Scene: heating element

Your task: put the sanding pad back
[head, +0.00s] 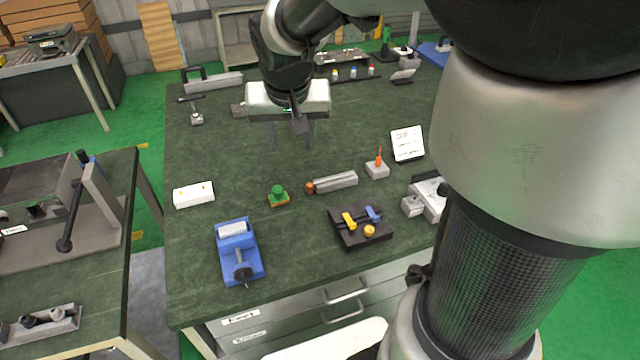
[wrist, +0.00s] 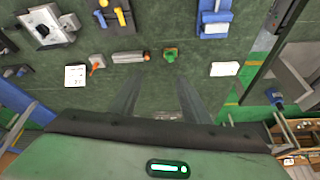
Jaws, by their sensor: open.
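A small block with a green knob and an orange edge, which looks like the sanding pad (head: 278,196), sits on the dark green bench top near its middle. It also shows in the wrist view (wrist: 170,54), beyond my fingertips and slightly right of centre. My gripper (head: 291,145) is open and empty above the bench, farther back than the pad and apart from it. Its two spread fingers show in the wrist view (wrist: 158,82) with only bench between them. I cannot tell which spot is the pad's own place.
A grey bar tool with an orange end (head: 335,182) lies right of the pad. A white block (head: 193,194) is left. A blue vise (head: 238,250) and a black tray with yellow and blue tools (head: 345,239) stand in front.

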